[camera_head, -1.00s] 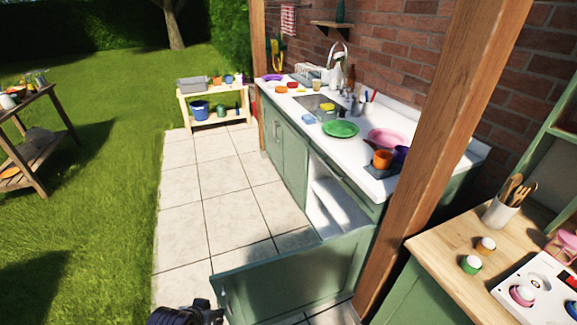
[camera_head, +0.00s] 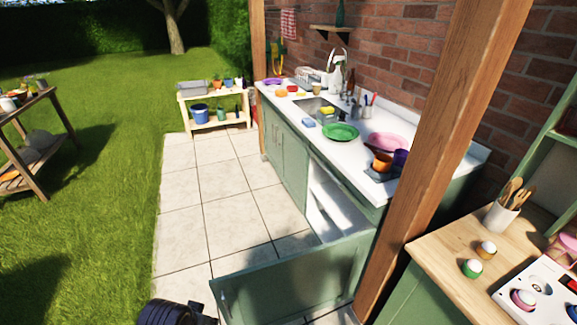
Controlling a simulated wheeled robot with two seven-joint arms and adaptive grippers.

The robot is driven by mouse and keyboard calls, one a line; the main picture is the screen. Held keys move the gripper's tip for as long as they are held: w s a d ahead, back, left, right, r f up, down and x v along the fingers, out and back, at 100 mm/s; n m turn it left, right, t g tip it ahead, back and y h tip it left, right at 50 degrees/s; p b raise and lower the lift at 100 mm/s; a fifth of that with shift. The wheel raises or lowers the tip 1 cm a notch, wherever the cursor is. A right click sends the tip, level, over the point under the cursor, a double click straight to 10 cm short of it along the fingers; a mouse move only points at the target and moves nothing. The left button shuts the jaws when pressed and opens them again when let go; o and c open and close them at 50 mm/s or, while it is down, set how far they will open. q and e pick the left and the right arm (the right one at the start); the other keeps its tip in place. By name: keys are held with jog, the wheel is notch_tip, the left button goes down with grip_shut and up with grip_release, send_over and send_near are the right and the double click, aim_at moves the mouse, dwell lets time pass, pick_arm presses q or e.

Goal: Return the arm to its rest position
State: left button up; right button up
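A dark part of one of my arms (camera_head: 172,313) shows at the bottom edge, left of the open green door (camera_head: 295,280). Its fingertips are not clearly visible, so I cannot tell which arm it is or whether its gripper is open or shut. No other arm or gripper is in view. The green door is swung down and out from the counter, with a white interior (camera_head: 328,205) showing behind it.
The white counter (camera_head: 350,160) holds a green plate (camera_head: 340,132), a pink plate (camera_head: 387,142) and an orange pot (camera_head: 382,161). A wooden post (camera_head: 440,150) stands at right, beside a wooden worktop (camera_head: 440,250). Paved floor (camera_head: 190,215) is clear at left.

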pick_arm(q)
notch_tip(320, 180, down, 30)
jog(key=s+a+g, duration=0.1)
jog(key=s+a, duration=0.1)
jog(key=s+a+f, duration=0.4)
jog(key=s+f, duration=0.5)
jog(key=s, duration=0.1)
jog(key=s+a+f+g+y, duration=0.1)
jog(key=s+a+f, duration=0.3)
jog(key=s+f, duration=0.6)
jog(key=shift+s+a+f+m+p, duration=0.2)
jog(key=shift+s+f+m+p, duration=0.1)
jog(key=shift+s+p, duration=0.15)
dwell(0.4)
